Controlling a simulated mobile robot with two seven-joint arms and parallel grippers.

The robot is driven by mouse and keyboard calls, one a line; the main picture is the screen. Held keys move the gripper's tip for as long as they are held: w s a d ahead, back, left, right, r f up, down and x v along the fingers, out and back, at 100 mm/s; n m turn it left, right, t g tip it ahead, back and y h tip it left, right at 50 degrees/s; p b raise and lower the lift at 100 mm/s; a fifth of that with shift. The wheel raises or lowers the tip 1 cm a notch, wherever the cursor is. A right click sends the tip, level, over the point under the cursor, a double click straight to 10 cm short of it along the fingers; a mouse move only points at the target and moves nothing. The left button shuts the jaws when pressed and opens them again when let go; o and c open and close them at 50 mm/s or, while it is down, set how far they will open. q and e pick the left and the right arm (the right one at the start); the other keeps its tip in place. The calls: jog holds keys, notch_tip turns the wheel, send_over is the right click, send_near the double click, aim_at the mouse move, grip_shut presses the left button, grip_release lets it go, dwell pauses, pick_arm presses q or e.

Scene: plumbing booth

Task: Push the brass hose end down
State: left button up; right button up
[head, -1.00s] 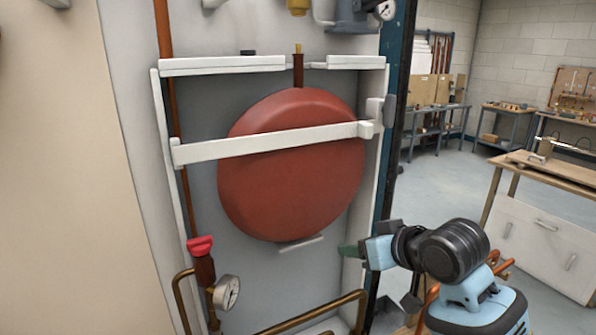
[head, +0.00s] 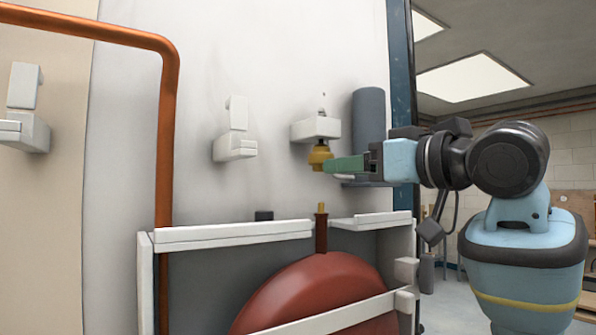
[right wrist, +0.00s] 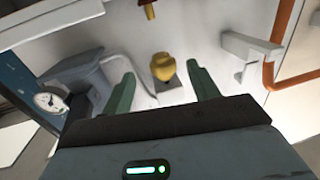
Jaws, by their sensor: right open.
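The brass hose end (head: 320,157) hangs below a white wall bracket (head: 316,129), above the red tank. In the right wrist view the brass hose end (right wrist: 163,67) shows ahead, between the two green fingers and apart from both. My right gripper (head: 345,164) reaches in from the right at the height of the brass end; its finger overlaps the edge of the brass in the head view. The right gripper (right wrist: 162,88) is open and holds nothing. My left gripper is not in view.
The red tank (head: 325,290) sits below in a white frame (head: 232,231), with a brass-tipped pipe (head: 321,232) on top. A grey cylinder (head: 368,125) stands behind my gripper. A gauge (right wrist: 48,101) shows at left in the wrist view. A copper pipe (head: 165,150) runs at left.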

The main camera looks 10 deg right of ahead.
send_over(320, 205)
jog(key=shift+w+d+r, duration=0.15)
jog(key=shift+w+r, duration=0.05)
jog(key=shift+r, duration=0.05)
dwell(0.6)
grip_shut()
notch_tip(320, 205, down, 6)
jog(key=shift+r, duration=0.15)
jog(key=shift+w+f, duration=0.1)
jog(key=shift+f, duration=0.15)
dwell(0.3)
